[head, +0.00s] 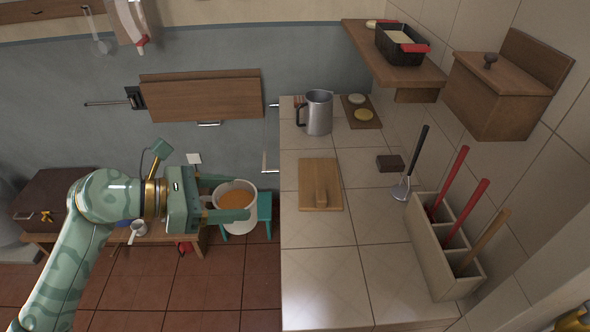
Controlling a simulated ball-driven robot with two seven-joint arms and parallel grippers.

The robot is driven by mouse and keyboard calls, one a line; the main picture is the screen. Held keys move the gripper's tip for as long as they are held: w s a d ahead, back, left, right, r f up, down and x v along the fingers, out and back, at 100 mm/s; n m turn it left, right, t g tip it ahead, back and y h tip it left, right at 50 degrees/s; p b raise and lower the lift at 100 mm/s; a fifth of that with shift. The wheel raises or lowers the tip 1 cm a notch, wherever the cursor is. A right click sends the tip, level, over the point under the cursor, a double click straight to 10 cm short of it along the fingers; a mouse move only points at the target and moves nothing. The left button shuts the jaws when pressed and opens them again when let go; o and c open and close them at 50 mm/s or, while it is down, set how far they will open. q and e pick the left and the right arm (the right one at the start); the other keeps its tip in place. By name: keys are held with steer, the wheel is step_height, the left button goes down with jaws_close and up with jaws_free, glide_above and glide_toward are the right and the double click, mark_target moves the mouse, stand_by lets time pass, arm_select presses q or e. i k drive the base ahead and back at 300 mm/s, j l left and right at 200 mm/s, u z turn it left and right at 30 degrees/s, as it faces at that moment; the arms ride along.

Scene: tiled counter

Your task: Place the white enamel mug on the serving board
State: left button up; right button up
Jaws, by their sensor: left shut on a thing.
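The white enamel mug (247,222) is at the left of the counter, over the floor side, with an orange-brown inside showing from above. My left gripper (230,198) reaches in from the left and is shut on the mug, one finger on its far side and one on its near side. A smaller dark board (352,104) with two round pieces lies farther back. I cannot tell which is the serving board. My right gripper is not in view.
A metal jug (319,113) stands behind the flat board. A small dark block (390,163), a ladle (404,186) and a compartment holder (423,240) with long handles are at the right. The near counter tiles (325,285) are clear. A teal stool (264,212) is below the mug.

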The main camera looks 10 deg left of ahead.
mark_target(315, 171)
steer(key=j+z, duration=0.6)
steer(key=z, duration=0.2)
steer(key=j+z, duration=0.25)
steer(key=z, duration=0.15)
steer(key=k+z, duration=0.1)
steer(key=z, duration=0.25)
steer(key=j+z, duration=0.25)
steer(key=j, duration=1.25)
